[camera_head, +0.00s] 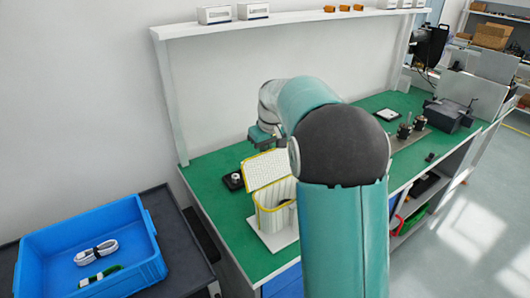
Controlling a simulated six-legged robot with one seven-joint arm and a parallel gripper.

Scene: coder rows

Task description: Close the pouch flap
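The pouch (269,218) is a pale box-like holder with yellow edging. It stands on a white base plate on the green bench, left of my arm. Its flap (264,170), a white gridded panel with a yellow edge, is raised and leans up at the back of the pouch. The pouch's top is open, with something dark inside. My gripper (262,140) is just above and behind the raised flap, near its upper edge. I cannot tell whether it touches the flap. Its fingers are too small and partly hidden to read. My arm hides the pouch's right side.
A blue bin (152,272) with a white cable coil (97,252) stands on a dark cart at lower left. A small black device (233,181) sits left of the flap. A shelf (300,17) spans above the bench. Tools and a dark machine (447,114) stand at right.

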